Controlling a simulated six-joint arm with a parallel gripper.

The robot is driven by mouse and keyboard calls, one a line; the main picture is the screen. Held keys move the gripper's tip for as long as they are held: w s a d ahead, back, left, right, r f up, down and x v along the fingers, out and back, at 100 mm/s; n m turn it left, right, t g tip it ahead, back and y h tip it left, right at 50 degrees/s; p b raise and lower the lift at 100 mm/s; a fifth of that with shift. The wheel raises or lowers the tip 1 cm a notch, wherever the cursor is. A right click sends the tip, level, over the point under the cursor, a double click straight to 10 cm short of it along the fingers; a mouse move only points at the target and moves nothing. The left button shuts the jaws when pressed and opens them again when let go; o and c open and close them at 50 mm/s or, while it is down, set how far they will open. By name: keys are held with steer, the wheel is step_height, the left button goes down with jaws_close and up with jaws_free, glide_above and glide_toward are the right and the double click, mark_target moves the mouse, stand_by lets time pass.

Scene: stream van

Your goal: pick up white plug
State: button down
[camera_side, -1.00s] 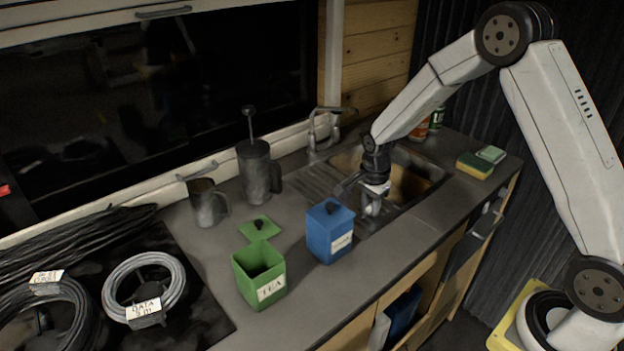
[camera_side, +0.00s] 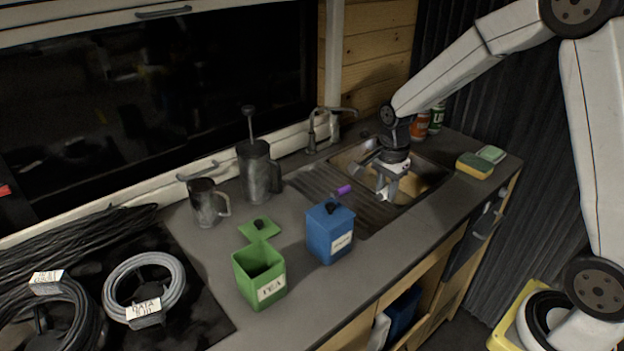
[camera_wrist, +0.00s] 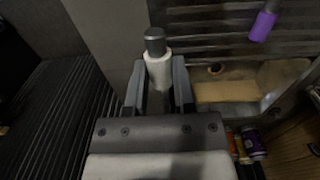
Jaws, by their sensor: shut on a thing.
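The white plug (camera_wrist: 158,72) shows in the wrist view, a white cylinder with a dark grey end. It sits between the two fingers of my gripper (camera_wrist: 157,90), which are shut on it. In the side view, my gripper (camera_side: 386,192) hangs over the right part of the ribbed drainer, beside the sink basin. The plug is too small and too covered by the fingers to make out clearly there.
A purple plug (camera_side: 344,189) is on the drainer (camera_side: 322,181), left of my gripper. A blue canister (camera_side: 330,235) and an open green tea canister (camera_side: 258,275) stand in front. A sponge (camera_side: 474,166) lies right of the sink basin (camera_side: 428,177).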

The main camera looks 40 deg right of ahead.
steer(key=s+a+r, duration=0.1)
steer(key=s+r, duration=0.4)
steer(key=s, duration=0.4)
steer(key=shift+s+a, duration=0.15)
steer(key=shift+s, duration=0.25)
stand_by(0.4)
